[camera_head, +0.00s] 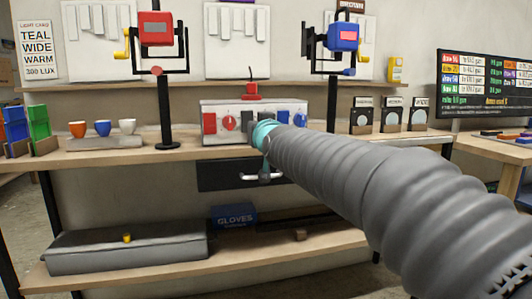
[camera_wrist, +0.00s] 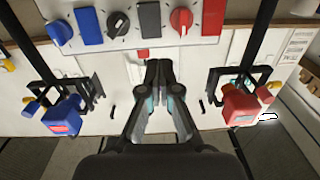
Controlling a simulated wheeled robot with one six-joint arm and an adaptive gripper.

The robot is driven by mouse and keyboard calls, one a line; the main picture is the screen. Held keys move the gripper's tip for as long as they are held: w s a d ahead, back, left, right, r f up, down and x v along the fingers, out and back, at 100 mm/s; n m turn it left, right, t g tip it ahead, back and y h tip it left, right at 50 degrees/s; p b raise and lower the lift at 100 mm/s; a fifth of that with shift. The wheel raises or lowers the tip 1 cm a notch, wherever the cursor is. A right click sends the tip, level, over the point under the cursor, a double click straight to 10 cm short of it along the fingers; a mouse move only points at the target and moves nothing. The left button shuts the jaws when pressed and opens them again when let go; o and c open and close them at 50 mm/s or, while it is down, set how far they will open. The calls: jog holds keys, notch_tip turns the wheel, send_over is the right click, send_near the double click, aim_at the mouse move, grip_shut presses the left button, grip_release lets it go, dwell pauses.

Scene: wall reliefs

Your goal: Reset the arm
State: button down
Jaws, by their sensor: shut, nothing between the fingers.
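My arm reaches in from the lower right of the head view, and its teal-ringed end lies in front of the panel (camera_head: 225,106) with red, dark and blue blocks and knobs. My gripper (camera_wrist: 158,66) shows in the wrist view with its two dark fingers together and nothing between them. The panel (camera_wrist: 105,10) lies beyond the fingertips there, upside down. In the head view the fingers cannot be told apart clearly.
A red device (camera_head: 156,29) and a blue device (camera_head: 343,36) stand on black posts either side of my arm's end. Three cups (camera_head: 103,127) stand left on the bench. A drawer (camera_head: 220,175) is below the panel. A grey case (camera_head: 125,252) lies on the lower shelf.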

jog(key=s+d+f+g+h, duration=0.15)
jog(key=s+f+g, duration=0.3)
jog(key=f, duration=0.45)
jog(key=s+d+f+g, duration=0.3)
jog(key=s+f, duration=0.2)
jog(key=f, duration=0.5)
jog(key=s+d+f+m+g+h, duration=0.1)
jog(key=s+d+f, duration=0.3)
jog(key=s, duration=0.5)
jog(key=s+d+f+m+g+h, duration=0.1)
jog(key=s+d+f, duration=0.2)
jog(key=s+d, duration=0.3)
jog(key=s+d+f+m+g+h+p, duration=0.1)
jog(key=s+d+f, duration=0.3)
jog(key=s, duration=1)
jog(key=shift+d+f+g+h, duration=0.35)
jog(key=shift+d+g, duration=0.2)
jog(key=shift+d, duration=0.2)
